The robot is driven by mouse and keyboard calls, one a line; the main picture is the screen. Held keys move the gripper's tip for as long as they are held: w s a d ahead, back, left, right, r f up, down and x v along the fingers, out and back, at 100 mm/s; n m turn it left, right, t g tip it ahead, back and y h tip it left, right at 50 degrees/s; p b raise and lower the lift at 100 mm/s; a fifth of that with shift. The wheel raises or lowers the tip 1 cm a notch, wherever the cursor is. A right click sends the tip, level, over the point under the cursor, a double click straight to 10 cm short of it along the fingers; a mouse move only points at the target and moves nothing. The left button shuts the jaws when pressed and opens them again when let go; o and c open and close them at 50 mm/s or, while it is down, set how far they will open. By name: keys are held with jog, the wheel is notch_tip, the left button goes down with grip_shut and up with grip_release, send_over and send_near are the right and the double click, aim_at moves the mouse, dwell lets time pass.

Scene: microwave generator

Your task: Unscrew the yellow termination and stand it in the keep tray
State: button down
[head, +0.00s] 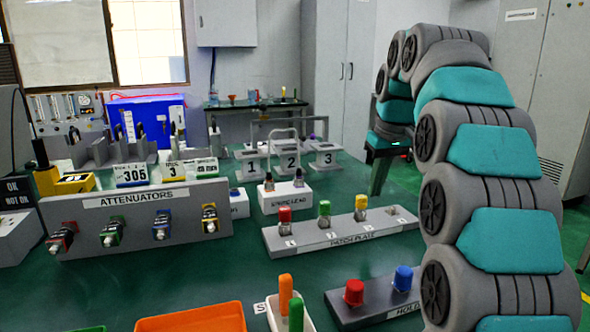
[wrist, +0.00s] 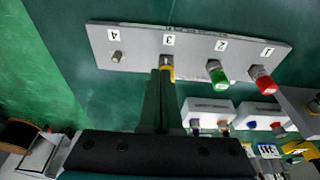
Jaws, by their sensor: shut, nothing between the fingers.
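The yellow termination (head: 361,202) stands upright on position 3 of the grey patch plate (head: 290,240). In the wrist view, a sliver of the yellow termination (wrist: 167,74) shows at the tip of my gripper (wrist: 164,76), which covers most of it. In the head view my gripper (head: 376,193) points down just behind and right of the yellow cap. Its fingers are together and hold nothing. I cannot tell whether they touch the cap. Position 4 has a bare connector (wrist: 117,57). I see no readable keep tray label.
Red (head: 285,214) and green (head: 324,208) terminations stand on the same plate. In front are an orange tray (head: 190,320), a white tray (head: 270,312) with orange and green pieces, and a grey holder (head: 340,308) with red and blue caps. An attenuator rack (head: 140,222) stands left.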

aim_at(360, 214)
jog(key=shift+r, duration=0.1)
jog(key=shift+s+a+f+m+h, duration=0.1)
jog(key=shift+a+f+m+h, duration=0.15)
jog(key=shift+a+m, duration=0.6)
jog(key=shift+w+a+f+m+h, duration=0.15)
jog(key=shift+a+m, duration=0.35)
jog(key=shift+m, duration=0.65)
jog(key=shift+s+a+f+m+h, duration=0.15)
jog(key=shift+a+f+m+h, duration=0.15)
jog(key=shift+a+m, duration=0.55)
jog(key=shift+s+b+x, duration=0.25)
jog(key=shift+b+x, duration=0.15)
jog(key=shift+x, duration=0.7)
jog(key=shift+s+b+x, duration=0.25)
jog(key=shift+b+x, duration=0.15)
jog(key=shift+x, duration=0.75)
jog(key=shift+w+d+f, duration=0.1)
jog(key=shift+w+d, duration=0.15)
jog(key=shift+w, duration=0.1)
